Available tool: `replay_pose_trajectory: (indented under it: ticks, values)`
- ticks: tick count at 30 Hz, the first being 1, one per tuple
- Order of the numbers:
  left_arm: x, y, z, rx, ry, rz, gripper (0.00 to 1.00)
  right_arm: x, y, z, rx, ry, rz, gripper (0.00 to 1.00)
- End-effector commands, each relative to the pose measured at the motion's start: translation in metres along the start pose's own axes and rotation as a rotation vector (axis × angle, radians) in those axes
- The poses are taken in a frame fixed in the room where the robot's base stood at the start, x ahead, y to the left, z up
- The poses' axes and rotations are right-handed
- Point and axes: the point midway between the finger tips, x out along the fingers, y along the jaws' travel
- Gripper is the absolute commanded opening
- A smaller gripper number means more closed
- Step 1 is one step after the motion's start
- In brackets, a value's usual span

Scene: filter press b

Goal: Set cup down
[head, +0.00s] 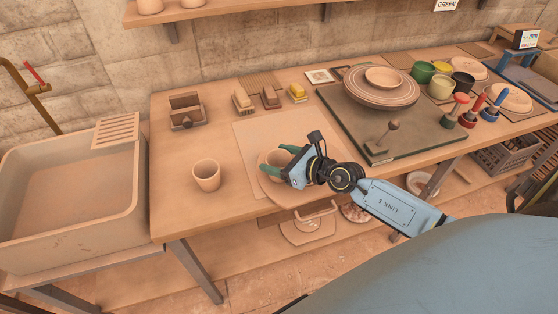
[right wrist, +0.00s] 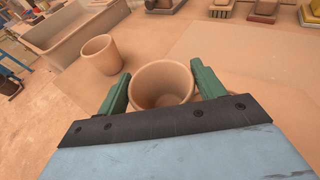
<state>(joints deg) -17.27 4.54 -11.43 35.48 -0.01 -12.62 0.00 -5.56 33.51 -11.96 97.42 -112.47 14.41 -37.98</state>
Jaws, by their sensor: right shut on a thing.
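A plain clay cup (head: 272,158) is between the green fingers of my right gripper (head: 280,163), over the front part of the bench near a pale mat (head: 248,132). In the right wrist view the cup (right wrist: 162,88) is upright with its open mouth facing the camera, and a finger of the right gripper (right wrist: 161,86) lies on each side. The gripper is shut on the cup. Its base is hidden, so I cannot tell whether it touches the surface below. A second clay cup (head: 206,176) stands upright on the bench to the left. My left gripper is not in view.
A sink (head: 70,200) adjoins the bench (head: 180,215) at the left. Wooden holders (head: 186,112) and brushes stand along the back. A dark board (head: 400,143) with stacked plates (head: 382,92) lies to the right. Bare bench lies around the second cup.

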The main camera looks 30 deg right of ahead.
Motion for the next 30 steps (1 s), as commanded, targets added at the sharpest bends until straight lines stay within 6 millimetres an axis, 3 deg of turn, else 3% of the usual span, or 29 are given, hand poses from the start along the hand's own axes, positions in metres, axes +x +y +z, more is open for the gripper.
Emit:
replay_pose_trajectory:
  ticks: [8, 9, 13, 24, 30]
  values:
    - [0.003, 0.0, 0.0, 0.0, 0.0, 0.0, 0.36, 0.001, 0.0, -0.002, -0.001, -0.002, 0.0, 0.43]
    - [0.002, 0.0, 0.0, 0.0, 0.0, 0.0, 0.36, 0.001, 0.0, -0.002, -0.001, -0.001, 0.0, 0.73]
    - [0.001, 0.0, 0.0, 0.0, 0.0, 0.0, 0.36, 0.001, 0.0, -0.001, -0.001, -0.001, 0.0, 0.9]
    - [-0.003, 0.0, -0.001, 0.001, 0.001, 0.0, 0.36, -0.001, 0.0, 0.004, 0.0, -0.001, 0.0, 0.9]
    - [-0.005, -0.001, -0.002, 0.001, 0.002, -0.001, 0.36, -0.029, 0.0, 0.001, -0.002, 0.004, 0.001, 0.9]
